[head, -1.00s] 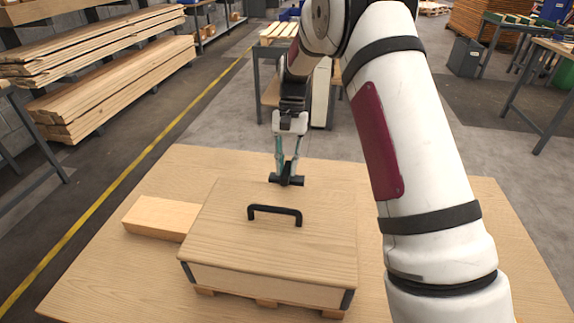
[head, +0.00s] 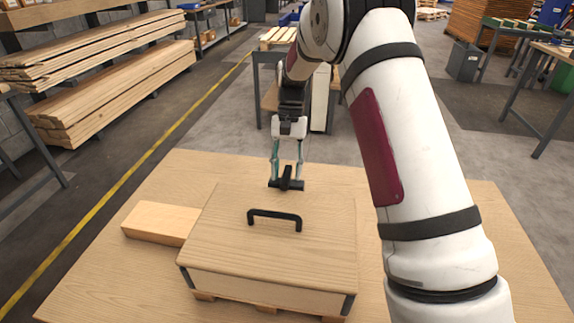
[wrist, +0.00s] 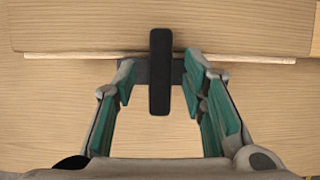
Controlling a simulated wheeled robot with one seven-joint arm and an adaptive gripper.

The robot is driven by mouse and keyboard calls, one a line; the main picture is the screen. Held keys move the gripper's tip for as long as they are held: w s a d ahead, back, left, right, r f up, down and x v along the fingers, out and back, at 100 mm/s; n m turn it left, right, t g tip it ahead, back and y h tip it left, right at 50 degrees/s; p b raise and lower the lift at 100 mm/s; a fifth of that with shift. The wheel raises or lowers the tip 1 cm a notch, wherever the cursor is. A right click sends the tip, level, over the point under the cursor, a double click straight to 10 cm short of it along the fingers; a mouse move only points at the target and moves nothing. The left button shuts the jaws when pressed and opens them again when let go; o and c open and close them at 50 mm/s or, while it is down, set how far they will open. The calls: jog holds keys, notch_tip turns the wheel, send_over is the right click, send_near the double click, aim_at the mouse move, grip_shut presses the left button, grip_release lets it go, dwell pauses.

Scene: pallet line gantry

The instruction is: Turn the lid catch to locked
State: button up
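The lid catch (head: 287,184) is a black bar on a dark base at the far edge of the wooden box (head: 270,235). In the wrist view the catch bar (wrist: 160,72) points straight up and down the picture, crossing the lid's edge, with its upper end over the lid. My gripper (head: 287,165) is open above the catch. In the wrist view its teal-padded fingers (wrist: 161,90) stand on either side of the bar, with a visible gap on both sides. The dark base (wrist: 180,70) is partly hidden by the fingers and the bar.
A black handle (head: 274,216) stands up from the lid on the near side of the catch. A wooden block (head: 160,222) lies left of the box on the table (head: 110,262). My arm hides part of the table's right side.

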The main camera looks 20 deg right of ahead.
jog(key=v, duration=1.2)
jog(key=s+a+r+n+t+h+p, duration=0.15)
jog(key=s+r+t+p, duration=0.25)
jog(key=s+r, duration=1.3)
jog(key=s+f+n+t+p, duration=0.2)
jog(key=s+n+t+p, duration=0.1)
jog(key=s, duration=2)
jog(key=shift+s+f+n+t, duration=0.25)
jog(key=shift+f+n+t, duration=0.15)
jog(key=shift+t, duration=0.2)
